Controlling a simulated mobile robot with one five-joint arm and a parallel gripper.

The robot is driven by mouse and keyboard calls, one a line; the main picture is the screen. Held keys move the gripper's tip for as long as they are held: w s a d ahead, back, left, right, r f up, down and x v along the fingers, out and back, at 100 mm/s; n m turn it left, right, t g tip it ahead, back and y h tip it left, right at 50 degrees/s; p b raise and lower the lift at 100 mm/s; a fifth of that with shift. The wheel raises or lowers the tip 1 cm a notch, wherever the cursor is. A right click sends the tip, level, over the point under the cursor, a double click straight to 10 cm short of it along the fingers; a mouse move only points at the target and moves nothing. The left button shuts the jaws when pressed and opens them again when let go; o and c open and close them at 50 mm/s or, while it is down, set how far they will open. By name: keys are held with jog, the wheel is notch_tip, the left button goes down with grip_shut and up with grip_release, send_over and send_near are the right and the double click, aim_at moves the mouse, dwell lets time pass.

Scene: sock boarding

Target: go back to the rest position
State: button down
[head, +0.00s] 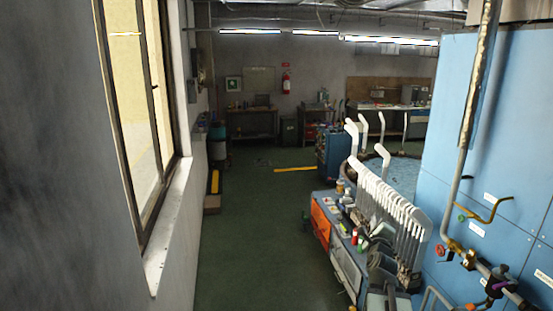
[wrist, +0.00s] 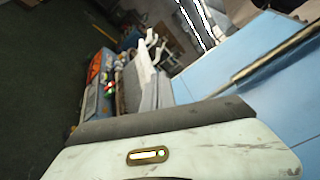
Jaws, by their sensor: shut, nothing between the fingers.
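My gripper (wrist: 165,122) fills the bottom of the wrist view, as a pale worn plate with a brass-edged slot and a dark grey pad along its far edge. It is shut and empty. A row of white foot-shaped sock boards (head: 392,203) stands upright on the right in the head view, beside a blue workbench. The boards also show further off, tilted, in the wrist view (wrist: 146,78), apart from my gripper. I cannot make out my gripper clearly in the head view.
A blue cabinet wall (head: 470,130) with pipes and valves (head: 485,268) is close on the right. The workbench (head: 345,262) carries small bottles and tools. A window wall (head: 180,235) runs along the left. The green floor (head: 250,245) between is mostly clear.

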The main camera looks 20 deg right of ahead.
jog(key=w+a+f+n+g+y+b, duration=0.15)
jog(key=w+a+f+n+y, duration=0.35)
jog(key=a, duration=0.6)
jog(key=a+f+n+g+y+b, duration=0.15)
jog(key=a+f+n, duration=0.25)
jog(key=a+f, duration=0.5)
jog(key=w+a+f+n+y+b, duration=0.2)
jog(key=w+a+f+n+y, duration=0.15)
jog(key=a, duration=0.95)
jog(key=s+a+f+n+g+b, duration=0.2)
jog(key=s+a+f+n+g, duration=0.3)
jog(key=s+a+f+n, duration=0.35)
jog(key=s+f+n+g, duration=0.2)
jog(key=s+n+g, duration=0.1)
jog(key=s, duration=0.3)
jog(key=s+d+f+n+g, duration=0.1)
jog(key=s+f+n+g, duration=0.1)
jog(key=s+n+g, duration=0.2)
jog(key=s+n, duration=0.1)
jog(key=s, duration=0.1)
jog(key=shift+s+f+n+h, duration=0.35)
jog(key=shift+n+h, duration=0.05)
jog(key=shift+d, duration=0.25)
